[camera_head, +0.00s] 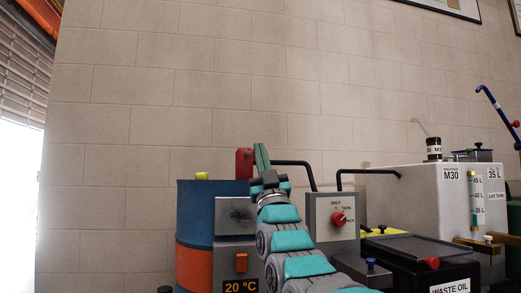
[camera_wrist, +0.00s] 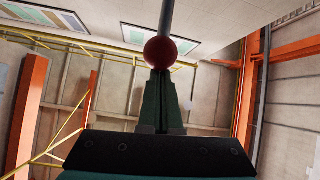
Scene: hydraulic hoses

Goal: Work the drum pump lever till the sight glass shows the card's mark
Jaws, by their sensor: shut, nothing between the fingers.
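My gripper (camera_head: 262,150) points up with its green fingers shut, in front of the wall. In the wrist view, the gripper (camera_wrist: 162,80) has a red ball (camera_wrist: 161,53) on a grey rod just past its fingertips; I cannot tell if they touch. The white tank (camera_head: 410,195) carries a sight glass (camera_head: 473,205) with a scale marked 45 L, 40 L and 35 L; its level is too small to read surely. The card (camera_head: 495,182) reads 35 L, day tank. A blue lever (camera_head: 491,103) rises at the far right. Which part is the pump lever is unclear.
A blue and orange drum (camera_head: 192,215) stands left, beside a grey box with a 20 °C display (camera_head: 241,287). A grey box (camera_head: 322,232) with a red selector knob (camera_head: 339,218) and a black waste oil box (camera_head: 440,262) stand right of my arm. Black pipes cross behind.

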